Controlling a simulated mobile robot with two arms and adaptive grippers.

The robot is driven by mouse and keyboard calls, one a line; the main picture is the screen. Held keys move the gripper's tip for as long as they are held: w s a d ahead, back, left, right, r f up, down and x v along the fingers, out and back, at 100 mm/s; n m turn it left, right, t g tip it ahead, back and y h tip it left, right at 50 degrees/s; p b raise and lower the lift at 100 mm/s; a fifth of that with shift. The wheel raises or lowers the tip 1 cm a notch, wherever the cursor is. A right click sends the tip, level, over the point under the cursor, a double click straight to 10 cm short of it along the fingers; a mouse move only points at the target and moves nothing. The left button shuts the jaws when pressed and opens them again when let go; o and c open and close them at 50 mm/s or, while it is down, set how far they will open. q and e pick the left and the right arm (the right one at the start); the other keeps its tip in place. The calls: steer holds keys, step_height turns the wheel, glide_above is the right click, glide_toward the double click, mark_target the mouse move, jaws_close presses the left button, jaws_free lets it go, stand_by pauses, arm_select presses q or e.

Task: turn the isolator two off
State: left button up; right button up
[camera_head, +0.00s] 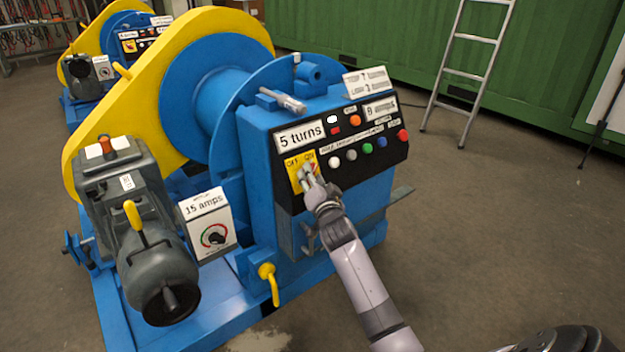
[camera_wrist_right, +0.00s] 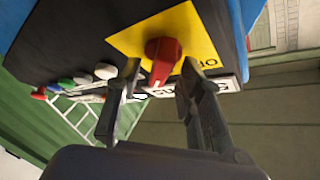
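The isolator is a yellow plate (camera_head: 293,177) with a red rotary handle on the left of the blue winch's black control panel. Lettering runs along the plate's upper edge. In the right wrist view the plate (camera_wrist_right: 125,43) is seen from close by, upside down, and the red handle (camera_wrist_right: 162,60) stands out from it. My right gripper (camera_head: 308,172) is at the plate and covers part of it in the head view. In the wrist view its two fingers (camera_wrist_right: 160,72) are apart, one on each side of the handle; firm contact cannot be told. My left gripper is not in view.
A grey motor (camera_head: 150,235) and a "15 amps" dial box (camera_head: 209,222) stand left. A second winch with its own panel (camera_head: 138,40) is behind.

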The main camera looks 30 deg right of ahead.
steer(key=shift+w+d, duration=0.1)
steer(key=shift+w, duration=0.2)
steer(key=shift+c, duration=0.4)
jaws_close()
